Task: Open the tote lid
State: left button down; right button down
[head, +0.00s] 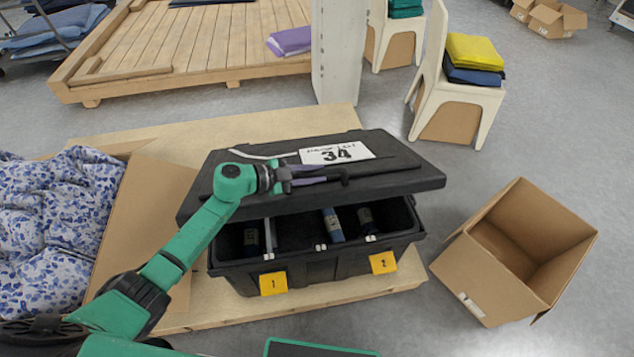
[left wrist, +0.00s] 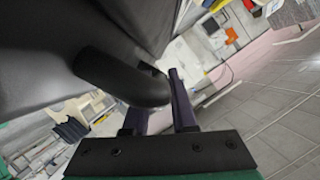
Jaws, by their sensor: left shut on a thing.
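The black tote (head: 320,262) stands on a low wooden platform, with yellow tags 1 and 2 on its front. Its black lid (head: 400,176) is raised partway and tilted, so the front gap shows dark bottles (head: 332,225) inside. A white label reading 34 lies on the lid. My left gripper (head: 315,181) is over the lid and shut on the lid handle. In the left wrist view, the fingers (left wrist: 160,110) are at the curved black handle (left wrist: 125,78), with the dark lid above. My right gripper is not in view.
An open cardboard box (head: 515,250) stands on the floor at the right. A carton of blue-patterned cloth (head: 55,215) is at the left. A white post (head: 338,50) and a chair with folded cloths (head: 455,90) stand behind.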

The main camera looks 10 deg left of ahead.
pick_arm(q)
jog(key=w+a+r+n+g, duration=0.1)
jog(key=w+a+r+n, duration=0.1)
jog(key=w+r, duration=0.6)
jog(key=shift+w+a+r, duration=0.3)
jog(key=shift+a+r, duration=0.15)
jog(key=shift+r, duration=0.15)
jog(key=c, duration=0.7)
grip_release()
jog(key=shift+f, duration=0.15)
jog(key=v, duration=1.4)
jog(key=shift+w+a, duration=0.15)
jog(key=shift+a, duration=0.2)
